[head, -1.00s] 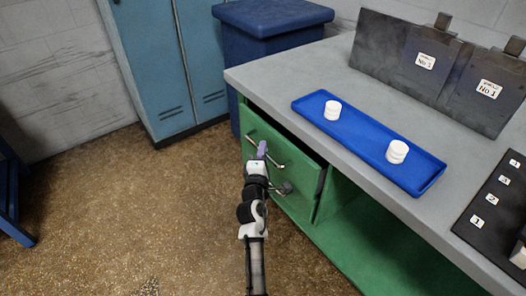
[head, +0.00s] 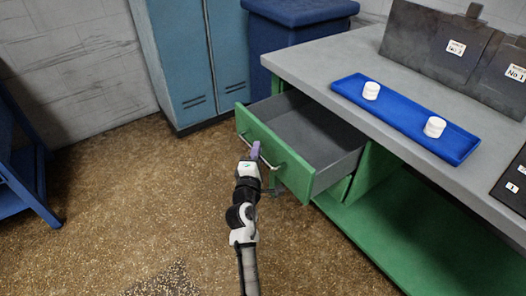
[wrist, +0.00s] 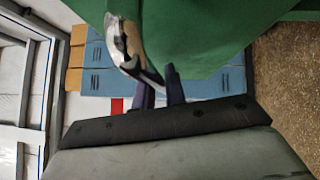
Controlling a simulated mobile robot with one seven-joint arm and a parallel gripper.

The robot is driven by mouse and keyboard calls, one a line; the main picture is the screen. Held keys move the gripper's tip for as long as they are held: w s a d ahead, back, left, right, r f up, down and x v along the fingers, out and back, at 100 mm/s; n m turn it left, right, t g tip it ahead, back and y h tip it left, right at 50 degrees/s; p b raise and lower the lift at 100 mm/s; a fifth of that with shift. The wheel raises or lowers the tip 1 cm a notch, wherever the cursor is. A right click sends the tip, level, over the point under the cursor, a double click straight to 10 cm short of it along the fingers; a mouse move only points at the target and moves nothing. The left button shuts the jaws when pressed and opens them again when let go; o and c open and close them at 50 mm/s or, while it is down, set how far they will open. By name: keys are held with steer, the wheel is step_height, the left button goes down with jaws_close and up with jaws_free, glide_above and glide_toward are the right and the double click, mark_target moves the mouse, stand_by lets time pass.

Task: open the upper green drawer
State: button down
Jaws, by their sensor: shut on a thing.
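The upper green drawer (head: 284,156) is pulled well out of the grey-topped bench, and its grey inside looks empty. Its front also shows in the wrist view (wrist: 195,35). My gripper (head: 255,150) is at the drawer front, shut on the metal bar handle (head: 270,155). In the wrist view my gripper's fingers (wrist: 160,88) are at the handle (wrist: 128,50), against the green front. The lower green drawer (head: 340,188) is mostly hidden behind the upper one and my arm.
A blue tray (head: 455,147) with white round pieces (head: 434,127) lies on the bench (head: 330,72). A blue frame (head: 25,190) stands at the left. The floor between is clear.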

steer(key=s+a+b, duration=0.2)
steer(key=s+a, duration=0.2)
steer(key=a, duration=0.2)
steer(key=shift+s+a, duration=0.2)
steer(key=shift+s, duration=0.1)
steer(key=c, duration=1.5)
jaws_free()
steer(key=shift+o, duration=0.2)
